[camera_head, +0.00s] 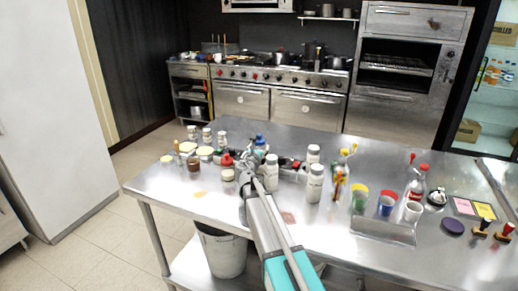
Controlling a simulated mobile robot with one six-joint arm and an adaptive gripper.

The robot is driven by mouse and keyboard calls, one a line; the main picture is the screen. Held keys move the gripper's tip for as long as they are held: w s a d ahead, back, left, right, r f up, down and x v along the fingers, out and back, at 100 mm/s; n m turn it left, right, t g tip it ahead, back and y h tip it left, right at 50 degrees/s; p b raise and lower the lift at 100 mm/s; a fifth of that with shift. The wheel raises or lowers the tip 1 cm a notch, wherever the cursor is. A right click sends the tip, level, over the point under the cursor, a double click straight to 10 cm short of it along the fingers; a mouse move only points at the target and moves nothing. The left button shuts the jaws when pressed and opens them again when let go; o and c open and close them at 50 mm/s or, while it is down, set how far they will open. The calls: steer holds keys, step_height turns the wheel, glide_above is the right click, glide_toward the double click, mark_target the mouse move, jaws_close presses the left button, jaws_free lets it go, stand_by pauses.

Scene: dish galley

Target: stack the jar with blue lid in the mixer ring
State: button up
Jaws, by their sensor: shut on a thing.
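My arm reaches out over the steel table (225,195), and my gripper (252,162) is low among the small containers. A jar with a blue lid (260,142) shows just beyond the fingers. My gripper looks shut on this jar, though the fingers hide most of its body and the contact. A low red and black object (291,163) lies just right of the gripper. I cannot tell whether it is the mixer ring, and no ring shows clearly elsewhere.
White jars (315,183) stand close right of the gripper. A red-topped container (227,161) and several small jars (194,164) crowd its left. Cups (386,203) and a red-capped flask (416,185) stand farther right. The table's front left is mostly clear.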

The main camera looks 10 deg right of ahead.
steer(key=shift+f, duration=0.2)
steer(key=o, duration=1.1)
steer(key=shift+o, duration=0.2)
steer(key=shift+r, duration=0.25)
steer(key=shift+r, duration=0.15)
steer(key=v, duration=1.2)
steer(key=shift+r+p, duration=0.2)
steer(key=shift+p, duration=0.2)
